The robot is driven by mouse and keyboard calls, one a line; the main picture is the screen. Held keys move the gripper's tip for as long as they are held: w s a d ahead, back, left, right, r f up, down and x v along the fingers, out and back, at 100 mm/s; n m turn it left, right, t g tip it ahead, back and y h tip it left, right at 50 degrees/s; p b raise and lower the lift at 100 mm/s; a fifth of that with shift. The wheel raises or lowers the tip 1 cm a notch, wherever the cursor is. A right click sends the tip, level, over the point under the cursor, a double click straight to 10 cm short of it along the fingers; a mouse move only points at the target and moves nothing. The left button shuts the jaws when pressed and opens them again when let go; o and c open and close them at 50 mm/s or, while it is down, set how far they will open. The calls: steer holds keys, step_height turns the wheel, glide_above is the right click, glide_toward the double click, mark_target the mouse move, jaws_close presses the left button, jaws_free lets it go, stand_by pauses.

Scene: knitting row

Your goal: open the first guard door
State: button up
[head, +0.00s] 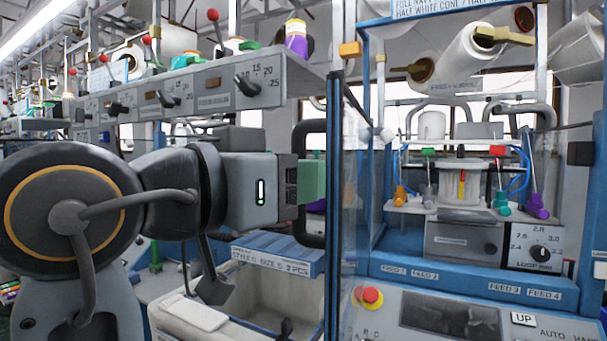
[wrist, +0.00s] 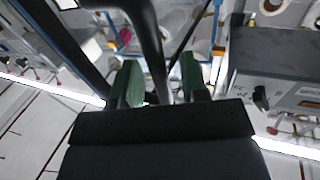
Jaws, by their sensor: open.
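The guard door (head: 349,215) is a clear panel with a dark edge, seen nearly edge-on at the left of the blue machine frame. It appears to stand swung out from the front opening. Its dark, curved bar handle (head: 303,228) is on the panel's left side. My gripper (head: 312,181) is at the handle, its green fingers level with the handle's middle. In the wrist view my gripper (wrist: 160,82) has its two green fingers apart, with the dark handle bar (wrist: 150,45) running up between them. I cannot tell whether either finger touches the bar.
A grey shelf with dials (head: 200,92) runs above my arm. A pale bin (head: 280,295) with a blue label board (head: 278,254) is below the gripper. The control panel (head: 450,315), with a red button (head: 370,297), sticks out below the opening.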

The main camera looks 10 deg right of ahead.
steer(key=a+p, duration=0.3)
steer(key=a, duration=0.4)
steer(key=shift+s+a, duration=0.35)
steer(key=shift+s, duration=0.1)
stand_by(0.4)
steer(key=shift+c, duration=0.4)
